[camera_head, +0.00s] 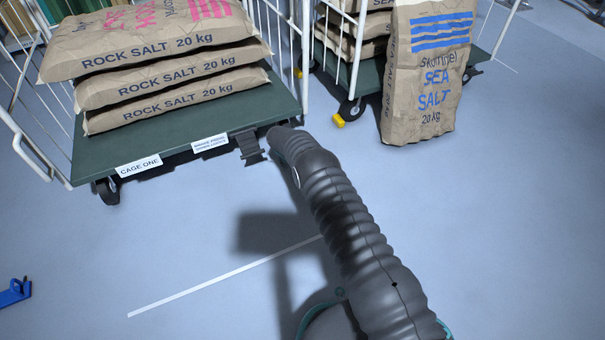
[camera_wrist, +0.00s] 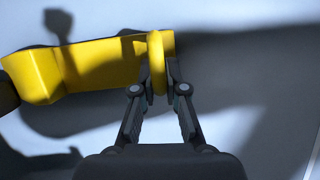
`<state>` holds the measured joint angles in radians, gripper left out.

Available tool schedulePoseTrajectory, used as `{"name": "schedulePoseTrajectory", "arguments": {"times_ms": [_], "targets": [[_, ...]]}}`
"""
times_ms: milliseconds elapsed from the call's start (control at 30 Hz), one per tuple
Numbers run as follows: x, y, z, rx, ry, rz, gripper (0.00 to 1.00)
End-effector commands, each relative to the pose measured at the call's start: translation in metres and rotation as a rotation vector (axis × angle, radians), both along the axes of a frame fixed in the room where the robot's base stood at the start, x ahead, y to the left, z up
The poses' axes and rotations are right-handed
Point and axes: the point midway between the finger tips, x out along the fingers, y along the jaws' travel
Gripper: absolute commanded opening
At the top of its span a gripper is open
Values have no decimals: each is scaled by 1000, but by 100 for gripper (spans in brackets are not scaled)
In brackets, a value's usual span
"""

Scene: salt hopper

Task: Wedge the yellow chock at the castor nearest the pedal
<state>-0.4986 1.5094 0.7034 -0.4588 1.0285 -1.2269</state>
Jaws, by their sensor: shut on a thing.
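In the wrist view my gripper (camera_wrist: 159,75) is shut on the upright ring handle at the right end of a yellow chock (camera_wrist: 90,65). The chock extends left, close to the floor. Its left end is beside a dark rounded thing (camera_wrist: 6,95) at the picture edge; I cannot tell whether they touch. In the head view a black pedal (camera_head: 250,150) hangs at the front right of the green cage deck (camera_head: 185,125) labelled CAGE ONE. A castor (camera_head: 107,190) shows at the front left.
Rock salt sacks (camera_head: 170,80) lie on the deck. A second cage (camera_head: 365,75) stands behind at right, with a castor (camera_head: 350,108), a yellow block (camera_head: 338,121) and a leaning sea salt sack (camera_head: 425,75). A blue object (camera_head: 15,292) lies at left. The front floor is mostly clear.

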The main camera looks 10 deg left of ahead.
Motion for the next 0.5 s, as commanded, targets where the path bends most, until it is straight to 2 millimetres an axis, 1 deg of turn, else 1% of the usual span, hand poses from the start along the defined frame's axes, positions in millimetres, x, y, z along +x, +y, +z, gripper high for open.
{"name": "schedulePoseTrajectory", "arguments": {"times_ms": [500], "targets": [[7, 6, -1, 5, -7, 5, 0]]}}
